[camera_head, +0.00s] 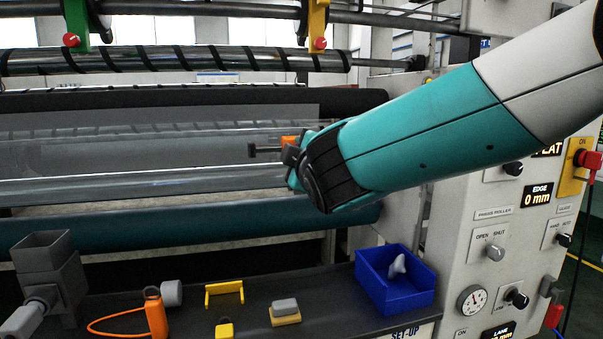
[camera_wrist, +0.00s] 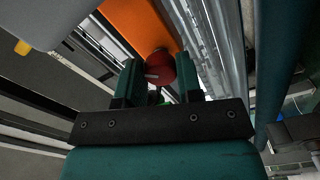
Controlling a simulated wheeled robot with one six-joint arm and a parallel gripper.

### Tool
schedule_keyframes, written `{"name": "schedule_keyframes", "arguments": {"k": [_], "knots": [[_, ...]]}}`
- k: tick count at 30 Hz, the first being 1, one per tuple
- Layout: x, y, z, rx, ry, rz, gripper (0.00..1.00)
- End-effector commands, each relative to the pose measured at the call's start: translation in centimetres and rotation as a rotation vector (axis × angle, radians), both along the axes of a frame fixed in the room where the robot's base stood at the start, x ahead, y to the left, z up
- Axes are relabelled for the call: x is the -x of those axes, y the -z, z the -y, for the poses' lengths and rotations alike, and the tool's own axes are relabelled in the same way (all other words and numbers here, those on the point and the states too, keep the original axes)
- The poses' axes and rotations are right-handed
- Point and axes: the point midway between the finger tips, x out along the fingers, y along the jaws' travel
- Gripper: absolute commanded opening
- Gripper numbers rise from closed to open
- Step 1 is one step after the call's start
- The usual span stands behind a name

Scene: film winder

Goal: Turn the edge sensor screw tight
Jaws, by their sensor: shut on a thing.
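In the wrist view, a round red screw knob (camera_wrist: 160,68) with a pale mark sits between the two fingers of my gripper (camera_wrist: 159,78). The fingers are shut on it. An orange block (camera_wrist: 143,24), which looks like the edge sensor's body, lies just behind the knob. In the head view, my gripper (camera_head: 291,160) is at the right end of the clear film and hides the knob. A bit of the orange block (camera_head: 289,140) shows above the gripper. A short dark bar (camera_head: 264,149) sticks out to the left of it.
A display (camera_head: 537,196) on the right panel reads EDGE 0 mm. Below the arm, a dark shelf holds a blue bin (camera_head: 377,301) with a pale item, a yellow-and-grey block (camera_head: 285,313), a yellow bracket (camera_head: 224,291) and an orange tool (camera_head: 155,314). A striped roller (camera_head: 180,60) runs above.

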Motion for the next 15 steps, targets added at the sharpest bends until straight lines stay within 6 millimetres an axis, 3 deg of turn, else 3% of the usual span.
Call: {"name": "schedule_keyframes", "arguments": {"k": [1,15], "knots": [[0.03,0.63,0.00,-0.040,-0.001,-0.010,0.10],[0.03,0.43,-0.06,-0.306,-0.001,-0.091,0.10]]}}
